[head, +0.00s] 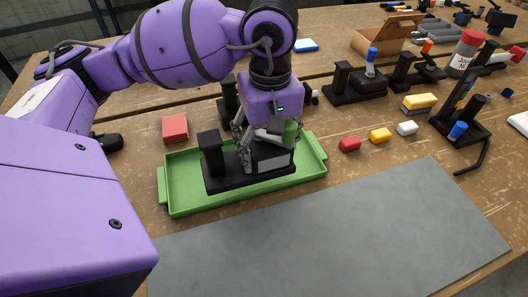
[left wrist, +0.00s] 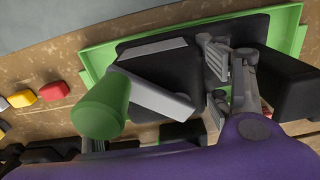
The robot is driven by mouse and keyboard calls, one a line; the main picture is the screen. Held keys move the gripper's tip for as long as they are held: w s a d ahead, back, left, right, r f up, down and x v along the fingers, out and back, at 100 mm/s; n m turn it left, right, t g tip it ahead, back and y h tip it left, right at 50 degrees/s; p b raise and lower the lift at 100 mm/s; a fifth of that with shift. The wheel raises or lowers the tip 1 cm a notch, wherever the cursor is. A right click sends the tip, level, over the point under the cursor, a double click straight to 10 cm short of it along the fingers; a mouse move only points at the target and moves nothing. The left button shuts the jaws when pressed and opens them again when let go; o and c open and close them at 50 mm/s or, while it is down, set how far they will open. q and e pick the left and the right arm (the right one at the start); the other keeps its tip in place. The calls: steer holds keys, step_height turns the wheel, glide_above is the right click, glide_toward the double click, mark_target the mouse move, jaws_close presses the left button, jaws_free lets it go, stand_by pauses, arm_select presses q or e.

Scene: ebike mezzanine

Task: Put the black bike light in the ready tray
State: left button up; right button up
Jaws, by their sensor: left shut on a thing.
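The green ready tray (head: 178,208) lies on the wooden table. A black piece with an upright post (head: 212,163) and a grey panel is in it; I take this for the black bike light. A green cylinder (head: 291,132) shows at its right end, also in the left wrist view (left wrist: 102,107). My left gripper (head: 246,162) points down over the tray. In the left wrist view its fingers (left wrist: 228,78) are shut on the black body (left wrist: 186,68). The fingers hide part of the grip, and I cannot tell whether the piece touches the tray floor. My right gripper is out of view.
A red box (head: 175,128) stands behind the tray. Red (head: 349,145), yellow (head: 380,135) and white (head: 406,128) blocks lie to its right. Black stands with coloured caps (head: 355,88) and a cardboard box (head: 385,36) are farther back. The grey mat (head: 340,232) in front is clear.

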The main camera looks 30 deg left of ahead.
arm_select(q)
steer(key=shift+w+a+f, duration=0.2)
steer(key=shift+a+f, duration=0.1)
steer(key=shift+f, duration=0.1)
steer(key=shift+w+a+f, duration=0.1)
steer(key=shift+f, duration=0.8)
steer(key=shift+w+a+f, duration=0.1)
steer(key=shift+f, duration=0.75)
steer(key=shift+f, duration=0.1)
steer(key=shift+s+f, duration=0.1)
steer(key=shift+f, duration=0.05)
steer(key=o, duration=1.7)
steer(key=shift+o, duration=0.2)
step_height(320, 180, up, 12)
steer(key=shift+r, duration=0.25)
